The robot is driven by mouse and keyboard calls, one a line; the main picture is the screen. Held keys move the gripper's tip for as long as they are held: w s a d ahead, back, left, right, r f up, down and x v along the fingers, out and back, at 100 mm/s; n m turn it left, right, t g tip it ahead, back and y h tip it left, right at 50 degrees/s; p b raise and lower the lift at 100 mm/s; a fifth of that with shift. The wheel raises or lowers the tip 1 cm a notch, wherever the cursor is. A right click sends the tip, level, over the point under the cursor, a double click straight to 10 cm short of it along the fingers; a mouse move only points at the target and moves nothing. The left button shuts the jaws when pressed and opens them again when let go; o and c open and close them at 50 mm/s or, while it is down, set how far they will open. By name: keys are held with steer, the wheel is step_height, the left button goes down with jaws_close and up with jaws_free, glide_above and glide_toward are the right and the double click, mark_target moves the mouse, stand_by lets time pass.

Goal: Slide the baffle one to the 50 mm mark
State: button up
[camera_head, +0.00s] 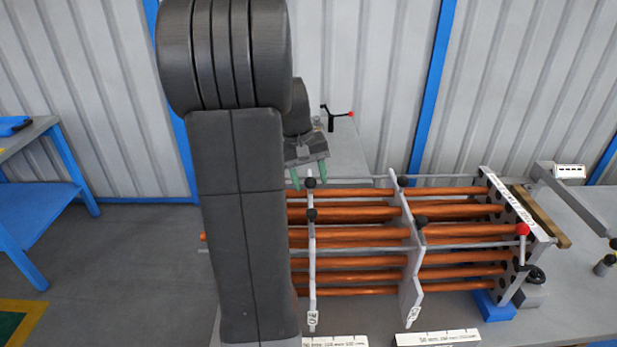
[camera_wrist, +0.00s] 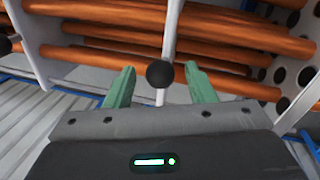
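Two upright grey baffle plates cross the copper tubes: a left one (camera_head: 312,262) and a right one (camera_head: 407,262). Each has a small tag at its lower end, too small to read, so I cannot tell which is baffle one. My gripper (camera_head: 309,175) is at the left plate's upper black knob (camera_head: 310,183). In the wrist view, its green fingers (camera_wrist: 160,82) are open on either side of a black knob (camera_wrist: 160,73), with a gap on each side. My arm hides the tubes' left part. White marked strips (camera_head: 437,338) lie in front, their figures unreadable.
Copper tubes (camera_head: 455,232) run left to right through the plates into a drilled end plate (camera_head: 510,235). A blue bench (camera_head: 40,190) is at far left.

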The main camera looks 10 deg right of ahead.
step_height(320, 180, up, 14)
steer(key=a, duration=0.2)
steer(key=shift+a+f+b, duration=0.2)
steer(key=shift+a+b, duration=0.1)
steer(key=shift+a, duration=0.05)
steer(key=d+f, duration=0.1)
steer(key=f, duration=0.8)
steer(key=d+f, duration=0.1)
steer(key=f, duration=0.3)
steer(key=shift+d+f+p, duration=0.3)
steer(key=shift+f+p, duration=0.05)
steer(key=shift+w+a, duration=0.1)
steer(key=shift+a, duration=0.35)
steer(key=shift+r, duration=0.15)
